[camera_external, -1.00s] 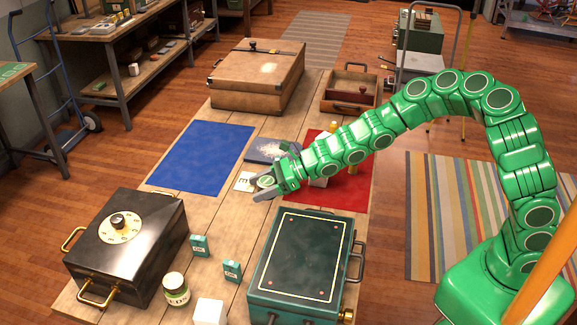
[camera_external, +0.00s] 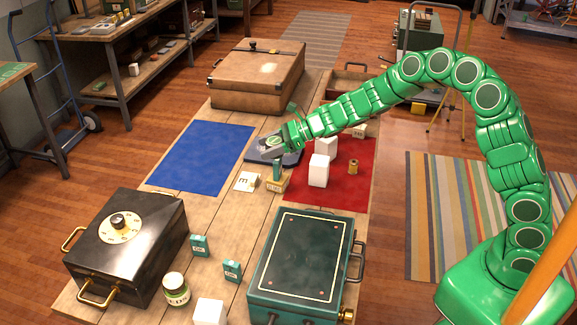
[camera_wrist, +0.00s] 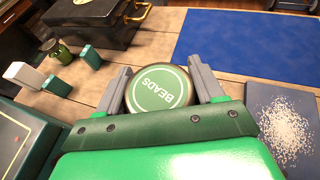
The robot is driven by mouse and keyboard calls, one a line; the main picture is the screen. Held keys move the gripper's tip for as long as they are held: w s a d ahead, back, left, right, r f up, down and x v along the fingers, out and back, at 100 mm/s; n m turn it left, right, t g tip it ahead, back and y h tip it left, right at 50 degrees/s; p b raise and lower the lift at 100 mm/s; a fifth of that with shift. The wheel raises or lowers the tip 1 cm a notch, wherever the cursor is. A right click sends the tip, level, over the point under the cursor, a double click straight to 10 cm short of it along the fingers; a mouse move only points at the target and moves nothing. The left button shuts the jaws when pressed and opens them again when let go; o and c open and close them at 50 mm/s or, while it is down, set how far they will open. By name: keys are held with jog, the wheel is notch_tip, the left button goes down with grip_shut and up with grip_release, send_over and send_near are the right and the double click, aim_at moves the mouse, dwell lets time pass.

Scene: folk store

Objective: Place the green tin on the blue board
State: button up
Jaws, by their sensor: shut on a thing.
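My gripper is shut on the green tin (camera_wrist: 160,88). In the external view my gripper (camera_external: 272,160) is raised above the middle of the table, by the dark slate, and the tin (camera_external: 274,142) shows only partly there. The blue board (camera_external: 202,157) lies flat and empty to the left of the gripper. It also shows at the top right of the wrist view (camera_wrist: 245,38).
A red board (camera_external: 340,180) with white blocks and a spool lies right of the gripper. A dark slate (camera_external: 262,155) lies below it. A black safe (camera_external: 125,245) and a green case (camera_external: 300,260) stand in front.

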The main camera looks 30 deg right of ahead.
jog(key=w+d+r+n+g, duration=0.2)
jog(key=w+d, duration=0.4)
jog(key=d, duration=0.4)
jog(key=s+d+f+n+g, duration=0.3)
jog(key=d+f, duration=0.1)
jog(key=d, duration=0.3)
jog(key=shift+y, duration=0.4)
jog(key=w+a+f, duration=0.1)
jog(key=w+f, duration=0.1)
jog(key=w, duration=0.1)
jog(key=w+a+f, duration=0.1)
jog(key=w+f, duration=0.1)
jog(key=w, duration=0.2)
jog(key=w+a+f, duration=0.1)
jog(key=w+f, duration=0.1)
jog(key=w, duration=0.1)
jog(key=shift+w+a, duration=0.2)
jog(key=shift+w, duration=0.1)
jog(key=shift+w+a+f, duration=0.2)
jog(key=shift+w+f, duration=0.5)
jog(key=shift+f, duration=0.15)
jog(key=shift+w+a+f, duration=0.15)
jog(key=shift+w+f, duration=0.55)
jog(key=shift+f, duration=0.1)
jog(key=shift+w+f, duration=0.1)
jog(key=shift+w+a+f, duration=0.1)
jog(key=shift+f, duration=1.5)
jog(key=shift+f, duration=0.15)
